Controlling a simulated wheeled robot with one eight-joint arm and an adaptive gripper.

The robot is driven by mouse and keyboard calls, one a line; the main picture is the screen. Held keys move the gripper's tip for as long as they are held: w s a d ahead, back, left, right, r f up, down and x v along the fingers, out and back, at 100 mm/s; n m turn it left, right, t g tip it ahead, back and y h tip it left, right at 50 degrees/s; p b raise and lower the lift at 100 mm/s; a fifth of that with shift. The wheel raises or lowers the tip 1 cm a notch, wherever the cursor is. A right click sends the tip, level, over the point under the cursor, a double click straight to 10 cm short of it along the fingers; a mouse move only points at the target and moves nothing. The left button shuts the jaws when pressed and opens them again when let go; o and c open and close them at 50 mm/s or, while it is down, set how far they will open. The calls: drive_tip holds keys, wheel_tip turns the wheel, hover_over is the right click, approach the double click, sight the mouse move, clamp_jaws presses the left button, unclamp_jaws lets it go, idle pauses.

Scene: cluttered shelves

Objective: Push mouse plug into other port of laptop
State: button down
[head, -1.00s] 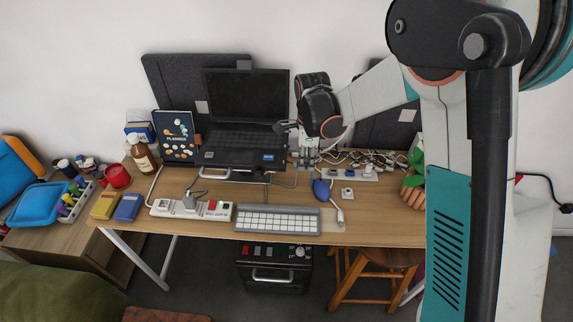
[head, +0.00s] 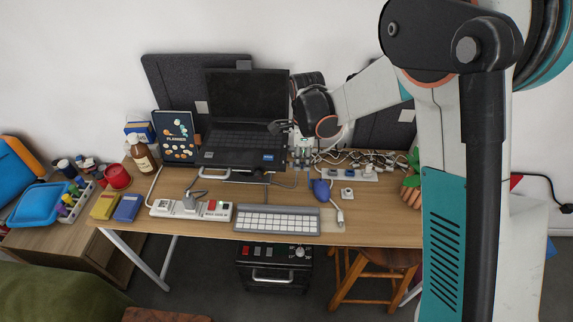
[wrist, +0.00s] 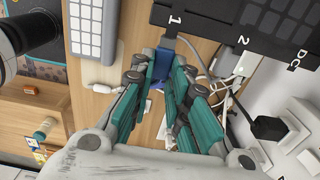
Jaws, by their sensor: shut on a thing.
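The black laptop (head: 247,95) stands open on the desk. Its side edge (wrist: 225,25), with labels 1, 2 and DC, crosses the top right of the wrist view. My gripper (wrist: 163,76) is shut on a blue-grey plug (wrist: 166,52), which is at the laptop edge by label 1. I cannot tell how deep it sits in the port. A grey plug (wrist: 229,66) with a pale cable is at label 2. In the head view my gripper (head: 281,127) is at the laptop's right side. The blue mouse (head: 321,190) lies on the desk in front.
A white keyboard (head: 277,220) and a power strip (head: 190,209) lie along the desk front. Cables and a second power strip (head: 362,174) clutter the area right of the laptop. A black adapter plug (wrist: 270,128) shows right of my fingers. A planner (head: 176,137) stands left of the laptop.

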drive_tip(key=shift+a, duration=1)
idle(0.7)
drive_tip(key=c, duration=1.5)
unclamp_jaws()
drive_tip(key=shift+o, duration=0.2)
wheel_tip(320, 180, up, 12)
